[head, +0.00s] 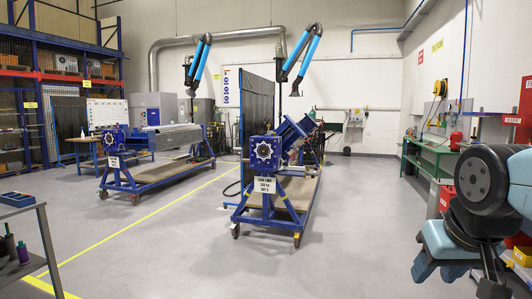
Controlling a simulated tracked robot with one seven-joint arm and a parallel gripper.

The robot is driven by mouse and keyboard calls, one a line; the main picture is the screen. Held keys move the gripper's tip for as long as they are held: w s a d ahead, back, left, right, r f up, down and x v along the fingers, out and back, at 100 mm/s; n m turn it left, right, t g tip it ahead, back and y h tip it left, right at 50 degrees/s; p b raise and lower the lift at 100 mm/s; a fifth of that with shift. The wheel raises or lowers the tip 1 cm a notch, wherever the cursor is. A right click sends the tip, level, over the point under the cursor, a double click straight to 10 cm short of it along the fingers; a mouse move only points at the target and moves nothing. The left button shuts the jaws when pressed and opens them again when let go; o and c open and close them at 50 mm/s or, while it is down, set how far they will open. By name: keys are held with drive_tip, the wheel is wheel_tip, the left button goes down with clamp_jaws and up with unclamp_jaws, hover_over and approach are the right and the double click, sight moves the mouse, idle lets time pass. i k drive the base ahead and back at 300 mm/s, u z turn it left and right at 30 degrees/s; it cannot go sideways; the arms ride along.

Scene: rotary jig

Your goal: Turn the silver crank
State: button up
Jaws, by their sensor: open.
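A blue rotary jig (262,205) stands on a wheeled frame at mid-floor. A white label plate (265,185) hangs just below. Parts of my arm fill the right edge, well to the right of the jig and apart from it. I cannot make out the fingertips of my gripper in this view.
A second blue jig (128,182) with a similar silver end part (109,138) stands further left. A grey bench (40,235) with bottles is at the near left. A green workbench (440,146) stands at right. The grey floor before the central jig is clear.

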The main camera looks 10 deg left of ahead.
sight(243, 161)
drive_tip(key=u, duration=0.3)
drive_tip(key=i, duration=1.85)
drive_tip(key=u, duration=0.65)
drive_tip(key=i, duration=1.45)
drive_tip(key=u, duration=0.2)
drive_tip(key=i, duration=3)
drive_tip(key=z, duration=0.4)
drive_tip(key=i, duration=1.1)
drive_tip(key=z, duration=0.05)
